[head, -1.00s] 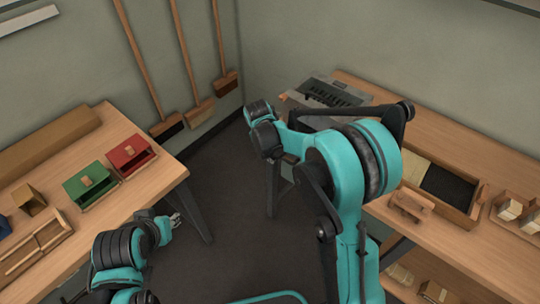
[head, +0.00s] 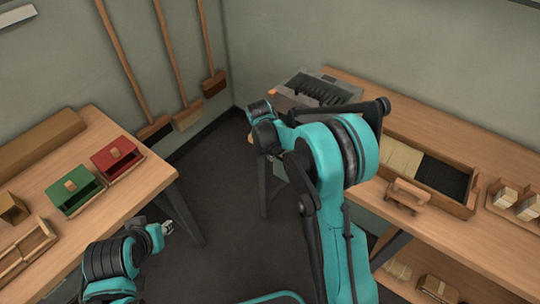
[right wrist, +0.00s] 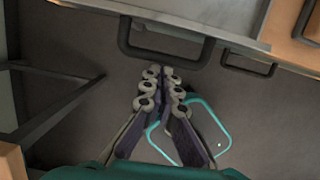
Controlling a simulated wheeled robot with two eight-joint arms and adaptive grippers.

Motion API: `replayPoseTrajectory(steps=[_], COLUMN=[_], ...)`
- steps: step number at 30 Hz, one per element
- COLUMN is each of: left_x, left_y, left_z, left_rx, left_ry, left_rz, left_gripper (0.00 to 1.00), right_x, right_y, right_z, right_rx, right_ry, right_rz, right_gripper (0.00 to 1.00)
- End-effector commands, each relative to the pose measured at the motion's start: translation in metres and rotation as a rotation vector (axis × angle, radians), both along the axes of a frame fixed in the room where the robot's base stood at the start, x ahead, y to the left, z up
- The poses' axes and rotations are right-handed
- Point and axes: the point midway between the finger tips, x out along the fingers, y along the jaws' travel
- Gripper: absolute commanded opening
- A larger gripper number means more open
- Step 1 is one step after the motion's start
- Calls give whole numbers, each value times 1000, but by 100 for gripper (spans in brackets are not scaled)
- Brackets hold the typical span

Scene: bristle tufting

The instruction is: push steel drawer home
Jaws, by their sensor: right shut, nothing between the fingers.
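The grey steel drawer (head: 321,86) is at the back end of the right-hand bench in the head view, with dark contents showing. My right arm covers part of its front. In the right wrist view its grey edge (right wrist: 215,12) runs along the top, with a dark loop handle (right wrist: 205,55) below it. My right gripper (right wrist: 162,72) is shut and empty, with its fingertips just below the handle and no clear contact. My left gripper (head: 167,228) is low over the floor beside the left bench, away from the drawer. Its jaw opening is too small to judge.
The right bench (head: 460,135) also holds a wooden tray (head: 465,208) and a small wooden tool (head: 408,193). A second dark handle (right wrist: 248,68) is right of the first. Green (head: 75,189) and red (head: 116,157) boxes stand on the left bench. Open floor lies between.

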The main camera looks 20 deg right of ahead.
Motion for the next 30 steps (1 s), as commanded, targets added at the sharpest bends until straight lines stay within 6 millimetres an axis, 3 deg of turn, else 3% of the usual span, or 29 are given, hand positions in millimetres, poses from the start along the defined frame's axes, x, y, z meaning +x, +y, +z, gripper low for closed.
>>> replayPoseTrajectory(steps=[5,21,30], left_x=[0,0,0], left_y=[0,0,0], left_z=[2,13,15], left_rx=[0,0,0], left_ry=[0,0,0], left_rz=[0,0,0], left_gripper=[32,32,32], right_x=[11,84,97], right_y=[-15,-108,-125], right_z=[1,1,0], right_rx=[0,0,-1], right_ry=[0,-1,-1], right_rz=[-3,-2,-1], right_gripper=[0,0,0])
